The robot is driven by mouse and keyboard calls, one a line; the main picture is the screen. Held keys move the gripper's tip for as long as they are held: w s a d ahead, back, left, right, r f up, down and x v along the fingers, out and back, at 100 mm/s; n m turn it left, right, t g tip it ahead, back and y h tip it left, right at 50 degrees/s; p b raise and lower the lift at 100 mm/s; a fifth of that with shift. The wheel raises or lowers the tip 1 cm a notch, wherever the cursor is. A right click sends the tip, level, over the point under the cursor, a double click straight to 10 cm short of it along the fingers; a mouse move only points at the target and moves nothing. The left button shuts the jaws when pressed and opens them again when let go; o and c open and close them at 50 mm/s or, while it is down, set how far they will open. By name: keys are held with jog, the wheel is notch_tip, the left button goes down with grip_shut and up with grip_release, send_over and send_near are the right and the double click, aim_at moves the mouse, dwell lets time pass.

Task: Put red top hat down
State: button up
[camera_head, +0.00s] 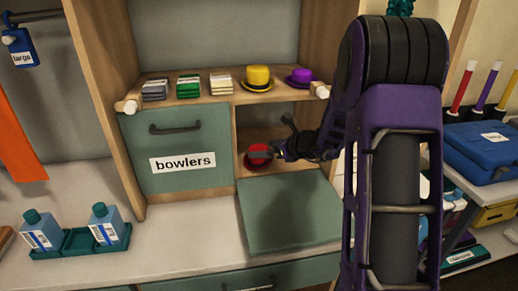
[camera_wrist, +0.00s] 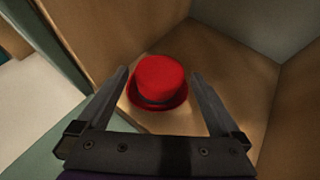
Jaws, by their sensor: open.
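The red top hat (camera_wrist: 160,80) has a dark band and a round brim. In the wrist view it rests upright on the wooden floor of an open compartment (camera_wrist: 225,65). My gripper (camera_wrist: 160,82) is open, with one finger on each side of the hat and a visible gap to both sides. In the head view the red hat (camera_head: 257,154) sits inside the compartment to the right of the "bowlers" door, partly hidden by my gripper (camera_head: 275,150). The compartment's green door (camera_head: 290,210) is folded down flat in front of it.
A shut green door (camera_head: 178,152) labelled "bowlers" is left of the compartment. The shelf above holds a yellow hat (camera_head: 258,77), a purple hat (camera_head: 299,76) and stacked cards or cloths (camera_head: 188,86). Bottles (camera_head: 106,224) stand in a green tray on the counter. A blue case (camera_head: 485,150) is at right.

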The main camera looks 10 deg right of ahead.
jog(key=v, duration=0.8)
jog(key=shift+p, duration=0.4)
jog(key=shift+s, duration=0.1)
